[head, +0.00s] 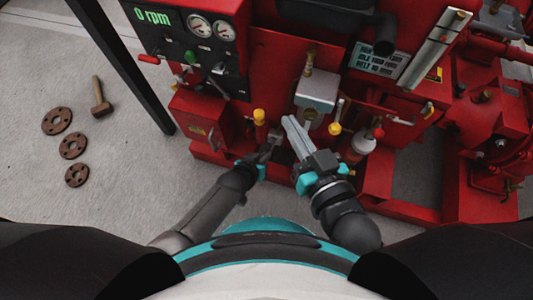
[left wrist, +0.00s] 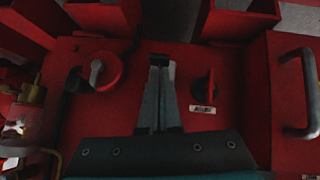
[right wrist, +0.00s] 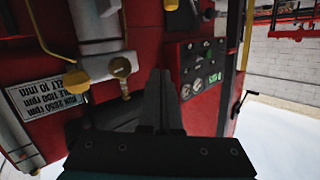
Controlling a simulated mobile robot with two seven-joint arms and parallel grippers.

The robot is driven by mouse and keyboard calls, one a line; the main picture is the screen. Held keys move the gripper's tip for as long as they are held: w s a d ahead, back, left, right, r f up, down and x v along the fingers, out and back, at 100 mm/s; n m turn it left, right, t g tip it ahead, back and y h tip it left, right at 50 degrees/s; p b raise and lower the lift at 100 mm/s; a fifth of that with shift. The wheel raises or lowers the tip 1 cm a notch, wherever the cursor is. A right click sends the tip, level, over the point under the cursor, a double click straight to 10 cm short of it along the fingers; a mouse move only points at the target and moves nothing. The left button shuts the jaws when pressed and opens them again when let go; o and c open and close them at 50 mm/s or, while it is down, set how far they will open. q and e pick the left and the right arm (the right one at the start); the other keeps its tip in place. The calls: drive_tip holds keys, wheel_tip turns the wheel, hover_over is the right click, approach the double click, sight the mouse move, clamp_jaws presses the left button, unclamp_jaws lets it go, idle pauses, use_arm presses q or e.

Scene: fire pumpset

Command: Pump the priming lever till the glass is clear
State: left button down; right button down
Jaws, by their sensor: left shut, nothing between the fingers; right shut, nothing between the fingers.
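My left gripper (head: 270,144) is shut and empty, low in front of the red pumpset. Its fingertips show in the left wrist view (left wrist: 160,70) over a red panel, between a grey lever on a round red cap (left wrist: 95,72) and a small dark red knob above a label (left wrist: 204,92). My right gripper (head: 291,122) is shut and empty, beside the silver housing (head: 316,90); its fingers also show in the right wrist view (right wrist: 160,78). A pale bowl (head: 360,147), possibly the glass, is right of it. I cannot tell which part is the priming lever, or whether the glass is clear.
The gauge panel (head: 188,40) reads 0 rpm. Yellow-capped parts (head: 259,116) (head: 335,129) stand near both grippers. A grey handle (left wrist: 302,90) sticks out at the right. A mallet (head: 101,97) and rusty flanges (head: 72,146) lie on open floor at left.

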use_arm(q)
drive_tip(key=shift+w+d+f, duration=0.2)
drive_tip(key=shift+w+f, duration=0.1)
use_arm(e)
drive_tip(key=shift+s+a+r+t, duration=0.1)
drive_tip(key=shift+a+r+t, duration=0.05)
drive_tip(key=shift+r+t, duration=0.3)
